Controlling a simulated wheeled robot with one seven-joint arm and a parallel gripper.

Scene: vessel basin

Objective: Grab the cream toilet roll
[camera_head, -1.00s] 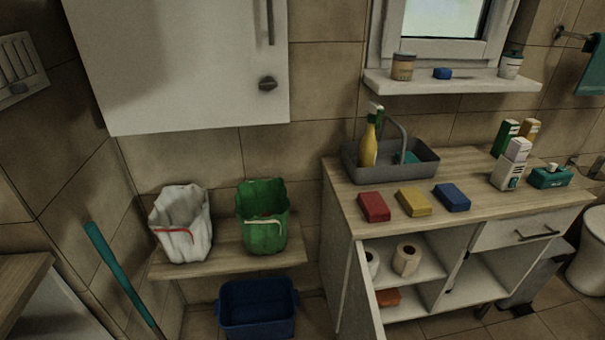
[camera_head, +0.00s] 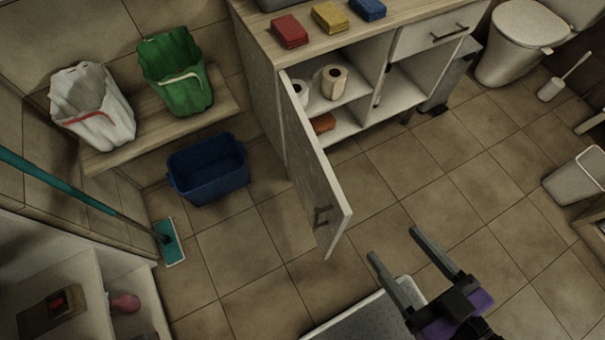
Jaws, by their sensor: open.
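The cream toilet roll (camera_head: 335,82) stands on the upper shelf inside the open vanity cabinet (camera_head: 282,118). A whiter roll (camera_head: 301,92) stands just left of it, partly hidden by the cabinet's edge and door. My gripper (camera_head: 392,242) is at the lower right, over the floor. Its two fingers are apart, with nothing between them. It is well short of the cabinet and the roll, on the near side.
The cabinet door (camera_head: 314,172) stands swung out to the left of the shelf opening. An orange-red item (camera_head: 323,123) lies on the lower shelf. A blue tub (camera_head: 207,169) and a mop (camera_head: 168,243) are on the left floor. Open tiles lie right of the door.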

